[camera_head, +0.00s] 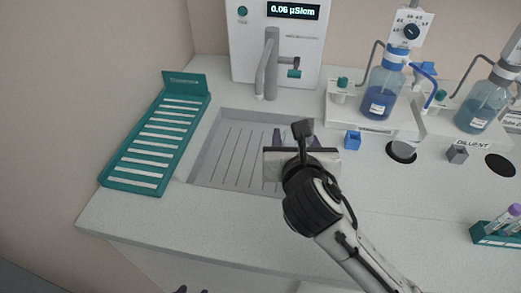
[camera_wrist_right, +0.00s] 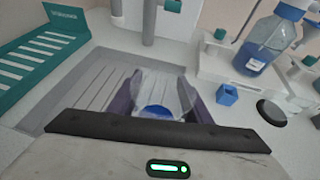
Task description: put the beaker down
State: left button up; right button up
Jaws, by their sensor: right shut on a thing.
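My right gripper (camera_head: 297,140) is over the right part of the grey grooved drain tray (camera_head: 215,160). In the right wrist view its two purple fingers (camera_wrist_right: 155,98) are shut on a clear beaker (camera_wrist_right: 157,88) with blue at its bottom. The beaker is over the tray, between the fingers; whether it touches the tray cannot be told. In the head view the wrist hides the beaker. Two small dark tips at the bottom edge of the head view look like my left gripper (camera_head: 192,290); its state is unclear.
A white dispenser with a tap (camera_head: 271,65) stands behind the tray. A teal rack (camera_head: 150,145) lies to the left. Blue-liquid bottles (camera_head: 383,90), a small blue block (camera_head: 352,140) and a tube rack (camera_head: 495,232) are on the right. The tray's left part is clear.

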jog(key=w+a+n+y, duration=0.2)
jog(key=w+a+y, duration=0.1)
jog(key=w+a, duration=0.35)
jog(key=n+y, duration=0.2)
send_over(254, 141)
jog(key=shift+g, duration=0.3)
notch_tip(254, 141, down, 10)
jog(key=shift+r+b, duration=0.25)
jog(key=shift+b, duration=0.2)
jog(key=shift+f, duration=0.2)
jog(key=o, duration=1.1)
jog(key=shift+r, duration=0.1)
